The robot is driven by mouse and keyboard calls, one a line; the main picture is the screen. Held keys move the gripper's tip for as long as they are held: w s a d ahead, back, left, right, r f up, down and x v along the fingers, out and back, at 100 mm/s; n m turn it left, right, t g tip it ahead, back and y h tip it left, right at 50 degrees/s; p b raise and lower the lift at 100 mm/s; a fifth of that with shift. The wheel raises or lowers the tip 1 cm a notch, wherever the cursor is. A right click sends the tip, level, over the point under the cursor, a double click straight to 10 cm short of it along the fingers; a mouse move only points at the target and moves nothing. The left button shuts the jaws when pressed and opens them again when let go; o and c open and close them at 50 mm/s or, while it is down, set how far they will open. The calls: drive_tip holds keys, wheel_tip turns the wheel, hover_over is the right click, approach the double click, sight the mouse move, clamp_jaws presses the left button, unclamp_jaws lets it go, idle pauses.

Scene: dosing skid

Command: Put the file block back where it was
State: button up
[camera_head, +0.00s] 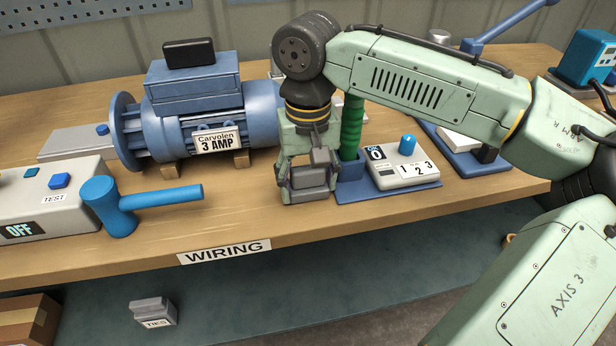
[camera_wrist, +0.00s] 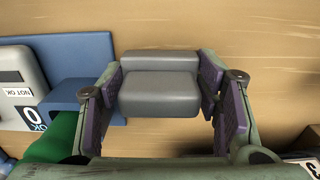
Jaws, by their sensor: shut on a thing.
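My gripper (camera_head: 312,188) points down over the front part of the bench, just left of the small tester. It is shut on a grey stepped block (camera_wrist: 160,85), which sits between the purple finger pads in the wrist view. The block also shows at the fingertips in the head view (camera_head: 310,177). No label shows on it, so I cannot tell by marking that it is the file block. Whether it touches the bench top is unclear.
A tester (camera_head: 403,172) and a blue socket with a green ridged handle (camera_head: 351,130) stand close right. A blue motor (camera_head: 205,118) is behind left. A blue mallet (camera_head: 125,205) lies left. Bare wood (camera_head: 235,205) lies between. A TIES block (camera_head: 153,312) sits below.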

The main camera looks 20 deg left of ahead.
sight(308, 170)
drive_tip(key=shift+f, duration=0.15)
drive_tip(key=o, duration=1.1)
wheel_tip(308, 170, up, 12)
drive_tip(key=shift+r+b, duration=0.2)
drive_tip(key=shift+b, duration=0.25)
